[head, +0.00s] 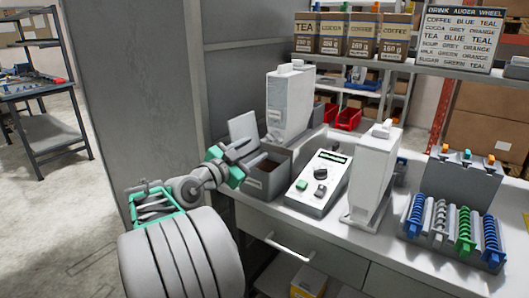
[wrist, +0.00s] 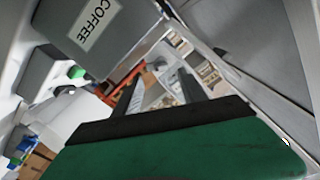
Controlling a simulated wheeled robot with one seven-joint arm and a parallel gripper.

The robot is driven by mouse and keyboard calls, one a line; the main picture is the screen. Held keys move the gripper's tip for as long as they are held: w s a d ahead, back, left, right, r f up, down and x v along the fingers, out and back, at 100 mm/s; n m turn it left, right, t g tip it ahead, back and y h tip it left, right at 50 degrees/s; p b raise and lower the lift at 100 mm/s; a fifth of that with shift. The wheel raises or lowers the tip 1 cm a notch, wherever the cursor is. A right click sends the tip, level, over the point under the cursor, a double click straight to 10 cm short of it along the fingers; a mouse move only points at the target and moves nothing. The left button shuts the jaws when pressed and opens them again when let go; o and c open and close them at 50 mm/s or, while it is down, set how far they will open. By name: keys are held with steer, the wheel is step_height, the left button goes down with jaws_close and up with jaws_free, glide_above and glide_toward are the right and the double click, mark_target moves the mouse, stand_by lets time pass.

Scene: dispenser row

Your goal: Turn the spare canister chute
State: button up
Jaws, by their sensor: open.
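Two white canisters stand on the counter in the head view: one at the back left (head: 290,105) and one right of the control box (head: 372,172). I cannot tell for certain which is the spare; the right one stands apart, upright on a white foot. Its chute is not clearly distinguishable. My gripper (head: 238,150) is open and empty, at the left end of the counter near the grey bin, left of both canisters. In the wrist view my gripper's two dark fingers (wrist: 160,88) stand apart with nothing between them.
A grey open bin (head: 268,178) with a raised lid holds dark contents. A control box (head: 318,183) with a green button sits between bin and right canister. A rack of coloured augers (head: 455,225) stands at right. A tall grey panel (head: 135,90) flanks my arm.

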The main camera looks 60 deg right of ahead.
mark_target(274, 138)
steer(key=d, duration=0.4)
steer(key=s+d+p, duration=0.1)
steer(key=d, duration=0.1)
steer(key=shift+d, duration=0.3)
jaws_close()
